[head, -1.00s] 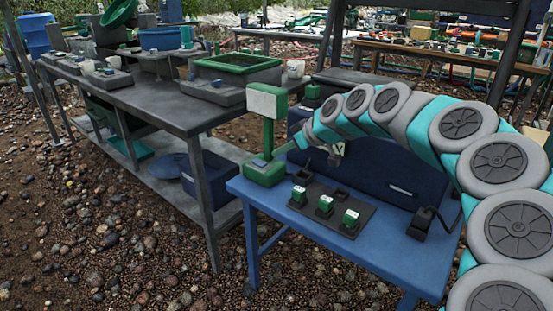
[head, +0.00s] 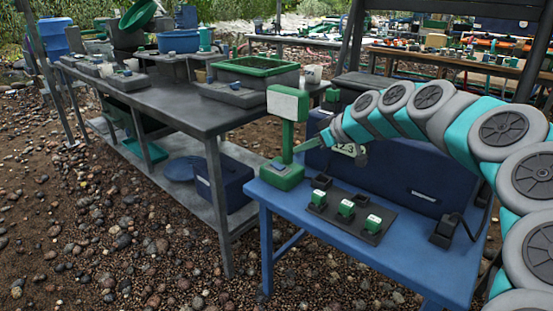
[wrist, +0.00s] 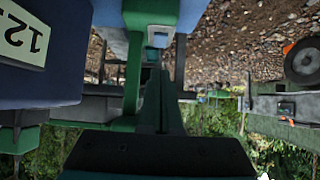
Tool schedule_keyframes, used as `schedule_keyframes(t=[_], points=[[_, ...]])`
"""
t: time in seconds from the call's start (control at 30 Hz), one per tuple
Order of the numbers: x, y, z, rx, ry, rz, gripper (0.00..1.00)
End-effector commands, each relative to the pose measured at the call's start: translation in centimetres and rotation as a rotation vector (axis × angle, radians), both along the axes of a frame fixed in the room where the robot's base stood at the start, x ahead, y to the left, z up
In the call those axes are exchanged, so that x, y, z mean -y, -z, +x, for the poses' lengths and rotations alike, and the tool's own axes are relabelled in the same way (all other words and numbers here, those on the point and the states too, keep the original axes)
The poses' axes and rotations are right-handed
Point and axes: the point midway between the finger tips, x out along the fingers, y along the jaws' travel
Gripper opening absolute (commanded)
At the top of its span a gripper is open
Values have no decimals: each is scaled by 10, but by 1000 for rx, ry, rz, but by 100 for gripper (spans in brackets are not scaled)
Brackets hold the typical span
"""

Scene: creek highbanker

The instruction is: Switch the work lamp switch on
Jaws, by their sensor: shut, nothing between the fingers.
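The lamp-like stand (head: 287,141) is green with a pale rectangular head (head: 288,102) and stands at the left back of the blue table. Its green base (head: 283,178) carries a small grey-blue piece, which looks like a switch; its position cannot be read. My gripper (head: 300,149) is shut and empty, pointing left at the stand just above the base. Whether it touches the stand cannot be told. In the wrist view, dark gripper parts (wrist: 155,155) fill the bottom middle, and a green block (wrist: 150,14) shows at the top.
The blue table (head: 400,262) holds a dark panel (head: 333,225) with several small blocks, a dark blue case (head: 425,180) with a number label, and a black device (head: 443,232). A grey bench (head: 190,115) stands left. Pebbly ground in front is free.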

Motion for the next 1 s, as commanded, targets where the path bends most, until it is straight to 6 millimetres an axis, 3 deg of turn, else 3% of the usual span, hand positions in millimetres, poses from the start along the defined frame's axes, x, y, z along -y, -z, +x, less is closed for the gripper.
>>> schedule_keyframes(t=[0.33,0.8,1.0], points=[[-5,4,3,-1,-1,0,0],[-52,48,40,-1,-1,0,0],[-62,59,48,0,1,0,0]])
